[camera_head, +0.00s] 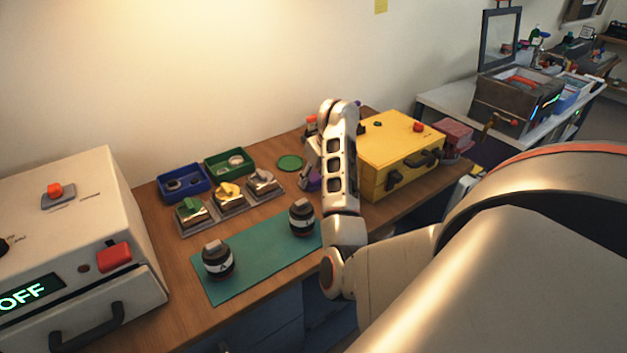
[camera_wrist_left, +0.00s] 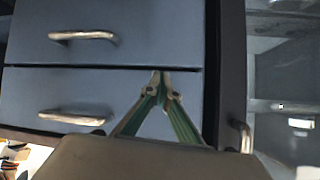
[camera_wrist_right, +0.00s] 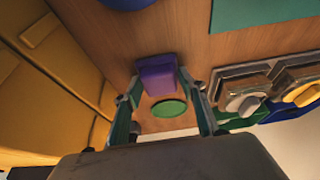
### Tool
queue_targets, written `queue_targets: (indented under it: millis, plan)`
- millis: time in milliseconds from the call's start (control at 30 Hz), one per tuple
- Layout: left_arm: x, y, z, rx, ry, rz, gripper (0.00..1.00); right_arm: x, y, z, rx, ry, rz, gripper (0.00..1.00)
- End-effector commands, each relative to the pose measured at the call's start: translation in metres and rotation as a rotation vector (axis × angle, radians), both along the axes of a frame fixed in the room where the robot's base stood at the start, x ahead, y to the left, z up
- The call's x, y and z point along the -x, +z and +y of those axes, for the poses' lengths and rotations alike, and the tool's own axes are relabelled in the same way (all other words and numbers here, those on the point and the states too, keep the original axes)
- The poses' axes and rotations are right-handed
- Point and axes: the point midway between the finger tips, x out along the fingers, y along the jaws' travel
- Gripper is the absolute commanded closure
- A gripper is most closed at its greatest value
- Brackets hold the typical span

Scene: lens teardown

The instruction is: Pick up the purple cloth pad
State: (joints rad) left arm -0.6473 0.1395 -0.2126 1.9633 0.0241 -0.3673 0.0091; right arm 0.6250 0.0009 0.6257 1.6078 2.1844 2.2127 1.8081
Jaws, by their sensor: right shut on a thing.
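The purple cloth pad (camera_wrist_right: 157,75) is a small block between the fingertips of my right gripper (camera_wrist_right: 160,88) in the right wrist view. The right gripper is shut on it, with one finger on each side. In the head view only a purple part of the pad (camera_head: 314,183) shows beside my right arm, left of the yellow case. Whether the pad touches the bench cannot be told. My left gripper (camera_wrist_left: 163,82) is shut and empty in front of blue drawers; it is not visible in the head view.
The yellow case (camera_head: 397,160) stands right of my right gripper. A green disc (camera_head: 290,163) lies on the bench behind. A teal mat (camera_head: 255,262) with two dark lenses, a tray of metal blocks (camera_head: 230,203) and blue (camera_head: 184,194) and green (camera_head: 231,173) bins lie left.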

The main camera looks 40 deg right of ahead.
Motion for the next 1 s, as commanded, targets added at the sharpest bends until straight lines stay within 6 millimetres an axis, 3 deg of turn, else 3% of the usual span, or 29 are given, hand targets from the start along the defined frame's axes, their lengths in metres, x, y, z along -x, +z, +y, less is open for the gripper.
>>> queue_targets:
  millis: [167,600,767,1000]
  plan:
    - [0.001,0.0,0.0,-0.001,0.0,0.003,1.0,-0.001,0.011,0.0,0.001,-0.001,-0.003,0.77]
    - [0.0,0.012,0.0,-0.001,0.0,0.002,1.0,-0.001,0.088,0.0,0.001,-0.001,-0.002,0.77]
    - [0.0,0.015,0.0,-0.001,-0.001,0.0,1.0,0.0,0.1,0.0,0.0,-0.001,-0.002,0.77]
    - [0.0,0.016,0.0,0.0,0.001,-0.002,1.0,0.0,0.101,0.0,0.001,0.0,-0.001,0.77]
